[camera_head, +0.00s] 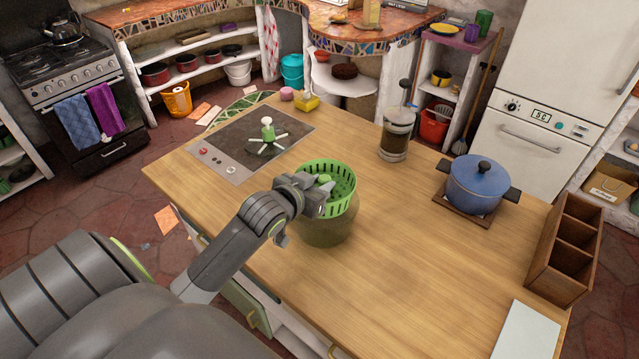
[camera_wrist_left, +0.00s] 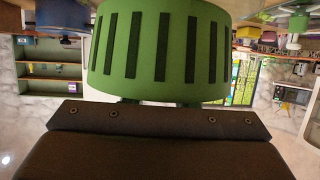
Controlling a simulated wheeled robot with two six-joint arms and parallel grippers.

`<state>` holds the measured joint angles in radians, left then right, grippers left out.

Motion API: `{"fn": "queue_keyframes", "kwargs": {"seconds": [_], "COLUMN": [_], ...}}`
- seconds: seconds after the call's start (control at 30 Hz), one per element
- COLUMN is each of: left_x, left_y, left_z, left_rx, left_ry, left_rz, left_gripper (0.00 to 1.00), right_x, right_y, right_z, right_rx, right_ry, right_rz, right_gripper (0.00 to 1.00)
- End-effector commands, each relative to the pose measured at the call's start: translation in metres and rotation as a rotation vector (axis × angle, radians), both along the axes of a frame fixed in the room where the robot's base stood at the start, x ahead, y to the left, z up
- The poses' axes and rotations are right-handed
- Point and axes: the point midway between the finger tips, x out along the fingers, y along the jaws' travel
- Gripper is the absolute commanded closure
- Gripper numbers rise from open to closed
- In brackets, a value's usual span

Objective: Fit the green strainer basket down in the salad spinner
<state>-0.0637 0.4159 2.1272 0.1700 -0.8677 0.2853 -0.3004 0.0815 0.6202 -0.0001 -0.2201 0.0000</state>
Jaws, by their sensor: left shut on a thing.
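The green strainer basket (camera_head: 343,185) has slotted walls and is over the salad spinner's olive bowl (camera_head: 326,234) on the wooden counter. Its lower part overlaps the bowl's top in the head view; how deep it sits is hard to tell. My left gripper (camera_head: 318,193) is shut on the basket's near left side at the rim. The basket's slotted wall (camera_wrist_left: 165,45) fills the upper middle of the left wrist view, where the bowl cannot be made out. My right gripper is not in view.
A cooktop (camera_head: 238,148) with a green-and-white legged object (camera_head: 267,135) lies at the back left. A French press (camera_head: 397,135), a blue pot (camera_head: 476,184) and a wooden divided box (camera_head: 566,248) stand to the right. The counter right of the spinner is clear.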

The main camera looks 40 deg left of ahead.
Motion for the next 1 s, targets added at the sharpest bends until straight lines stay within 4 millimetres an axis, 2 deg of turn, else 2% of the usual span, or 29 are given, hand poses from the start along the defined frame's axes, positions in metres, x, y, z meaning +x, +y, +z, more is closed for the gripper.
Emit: {"fn": "queue_keyframes", "kwargs": {"seconds": [1.0], "left_x": [0.0], "left_y": [0.0], "left_z": [-0.016], "left_rx": [0.0], "left_ry": [0.0], "left_rz": [0.0], "left_gripper": [1.0], "right_x": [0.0], "right_y": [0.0], "right_z": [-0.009], "right_rx": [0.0], "right_ry": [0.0], "right_rz": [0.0], "right_gripper": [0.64]}}
